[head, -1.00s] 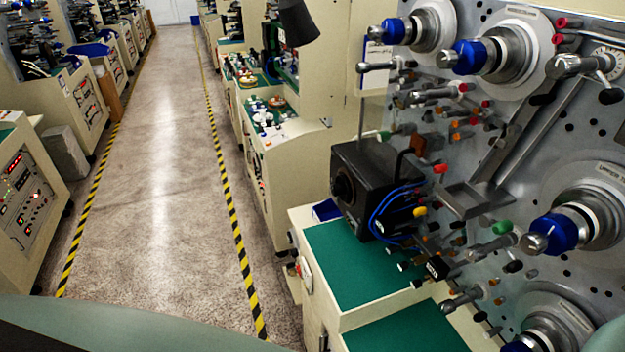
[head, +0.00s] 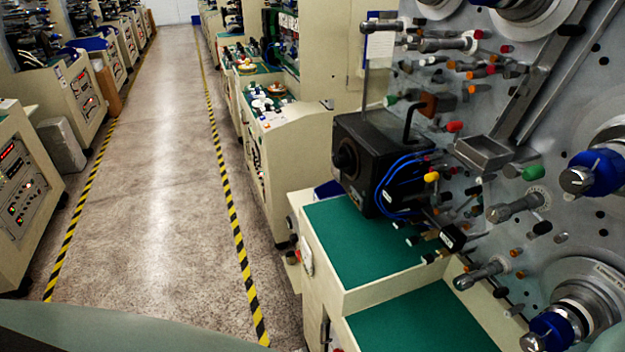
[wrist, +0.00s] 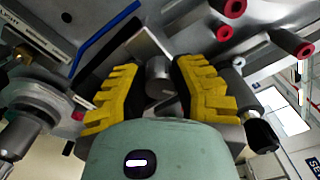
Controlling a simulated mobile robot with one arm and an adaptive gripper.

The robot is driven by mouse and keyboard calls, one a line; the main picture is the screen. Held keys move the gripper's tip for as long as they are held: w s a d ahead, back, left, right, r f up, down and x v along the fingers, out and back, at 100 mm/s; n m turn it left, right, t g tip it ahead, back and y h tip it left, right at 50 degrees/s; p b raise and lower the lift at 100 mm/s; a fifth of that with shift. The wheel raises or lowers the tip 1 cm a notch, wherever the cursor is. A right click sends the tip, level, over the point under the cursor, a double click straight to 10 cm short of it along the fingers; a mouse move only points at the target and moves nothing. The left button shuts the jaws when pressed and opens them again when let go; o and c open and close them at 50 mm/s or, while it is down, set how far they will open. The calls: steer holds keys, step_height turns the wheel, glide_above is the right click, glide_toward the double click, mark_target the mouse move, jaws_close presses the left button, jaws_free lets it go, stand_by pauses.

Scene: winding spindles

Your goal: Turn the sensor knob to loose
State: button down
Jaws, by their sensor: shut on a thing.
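In the wrist view my gripper (wrist: 157,90) has its two yellow ridged fingers closed on a grey cylindrical knob (wrist: 158,73). The knob's front end shows between the fingers, and its base is partly hidden by them. I take it for the sensor knob. I see no marking for loose or tight, so I cannot tell how it is set. My gripper is out of the head view. That view shows a similar grey knob (head: 512,208) beside a small round dial on the metal panel (head: 555,150), but I cannot tell whether it is the same one.
Red-tipped posts (wrist: 285,42) and a black-ended grey rod (wrist: 260,130) stand right of the fingers in the wrist view. A large round spindle (wrist: 30,115) is at left. In the head view a black box (head: 375,160) stands by green worktops (head: 355,240); the aisle (head: 155,190) is clear.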

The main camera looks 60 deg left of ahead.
steer(key=shift+w+a+n+b, duration=0.1)
steer(key=shift+a+n+b, duration=0.05)
steer(key=shift+n+b, duration=0.3)
steer(key=c, duration=0.7)
jaws_free()
steer(key=shift+s, duration=0.65)
steer(key=shift+v, duration=5.4)
